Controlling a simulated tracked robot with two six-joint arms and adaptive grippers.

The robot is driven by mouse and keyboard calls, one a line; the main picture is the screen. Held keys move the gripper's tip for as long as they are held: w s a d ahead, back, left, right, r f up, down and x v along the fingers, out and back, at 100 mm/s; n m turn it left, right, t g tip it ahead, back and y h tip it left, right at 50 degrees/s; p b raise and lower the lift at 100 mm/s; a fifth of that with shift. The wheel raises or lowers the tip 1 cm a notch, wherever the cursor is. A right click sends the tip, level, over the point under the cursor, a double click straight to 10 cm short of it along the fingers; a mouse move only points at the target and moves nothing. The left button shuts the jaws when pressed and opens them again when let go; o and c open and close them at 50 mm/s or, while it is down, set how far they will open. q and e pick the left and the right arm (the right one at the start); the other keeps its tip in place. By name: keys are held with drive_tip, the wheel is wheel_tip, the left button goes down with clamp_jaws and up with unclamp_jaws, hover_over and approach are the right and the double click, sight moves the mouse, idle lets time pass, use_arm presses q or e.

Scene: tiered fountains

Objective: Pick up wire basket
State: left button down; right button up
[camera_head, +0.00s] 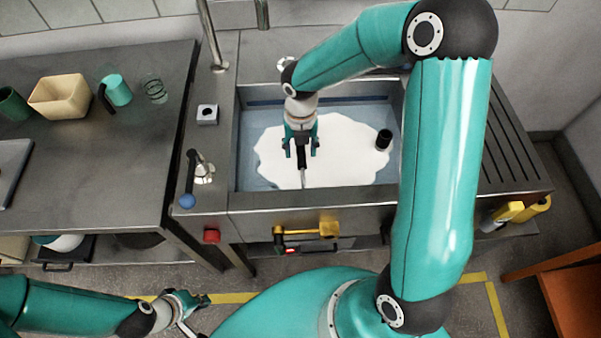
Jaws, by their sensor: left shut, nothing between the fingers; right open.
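A small see-through wire-like object (155,88) stands on the counter at the upper left; it may be the wire basket, but it is too small to tell. No other wire basket is clear to me. My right gripper (301,152) points down into the sink (245,165), fingers apart, over a white patch (345,145). A dark handle with a thin metal part (303,178) shows between and below its fingers; I cannot tell whether they touch it. My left gripper (190,303) is shut and empty at the lower left, over the floor.
A beige square bowl (60,97), a teal mug (117,90) and a green cup (13,104) stand on the left counter (110,175). A black cylinder (384,139) stands in the sink. Taps rise at the sink's left. A brown chair or table (570,290) is at right.

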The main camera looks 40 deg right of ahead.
clamp_jaws()
drive_tip(key=shift+r, duration=0.2)
idle(0.6)
